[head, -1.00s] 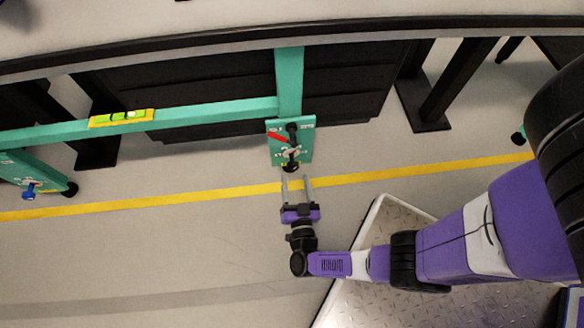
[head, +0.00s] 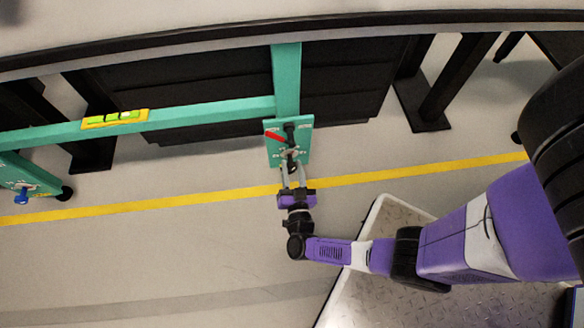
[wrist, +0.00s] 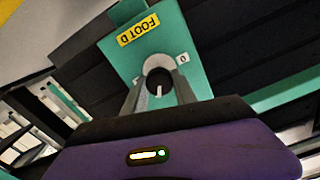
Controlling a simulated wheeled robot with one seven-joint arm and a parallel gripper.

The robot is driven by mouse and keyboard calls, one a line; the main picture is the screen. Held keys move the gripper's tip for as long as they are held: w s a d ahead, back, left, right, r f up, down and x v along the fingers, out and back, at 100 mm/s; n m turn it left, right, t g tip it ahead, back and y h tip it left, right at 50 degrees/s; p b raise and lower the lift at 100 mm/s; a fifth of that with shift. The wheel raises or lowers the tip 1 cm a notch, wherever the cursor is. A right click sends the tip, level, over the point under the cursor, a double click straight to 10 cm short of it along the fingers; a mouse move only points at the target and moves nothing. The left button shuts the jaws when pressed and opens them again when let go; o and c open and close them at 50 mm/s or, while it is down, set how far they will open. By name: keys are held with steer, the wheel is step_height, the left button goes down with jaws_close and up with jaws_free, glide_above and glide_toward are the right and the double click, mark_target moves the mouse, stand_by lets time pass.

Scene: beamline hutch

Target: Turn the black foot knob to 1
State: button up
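The black foot knob (wrist: 157,82) is on a teal plate (wrist: 158,42) with a yellow "FOOT D" label. Its white pointer line runs toward the bottom of the wrist view. A "0" mark is at the knob's upper right; a small mark at its left is hard to read. In the head view the knob (head: 292,168) is partly hidden at the plate's lower end. My gripper (head: 293,172) is open, with its fingers on either side of the knob. In the wrist view my gripper (wrist: 158,90) seems to leave a small gap beside the knob; contact is unclear.
A red lever (head: 273,136) is on the same plate, above the knob. A teal beam (head: 200,115) carries a yellow-green level (head: 115,119). A blue knob (head: 22,195) is on another foot at far left. Open floor (head: 150,250) with a yellow line lies in front.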

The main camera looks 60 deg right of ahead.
jaws_close()
steer(key=shift+n+p, duration=0.3)
steer(key=shift+p, duration=0.05)
steer(key=shift+r+n+p, duration=0.1)
steer(key=shift+n+p, duration=0.3)
steer(key=shift+n, duration=0.2)
steer(key=n+p, duration=0.1)
steer(key=n, duration=0.2)
steer(key=shift+p, duration=0.3)
steer(key=n, duration=0.3)
steer(key=n+p, duration=0.1)
steer(key=n, duration=0.3)
steer(key=shift+w+a+f, duration=0.1)
steer(key=shift+f, duration=0.1)
steer(key=o, duration=1.1)
jaws_free()
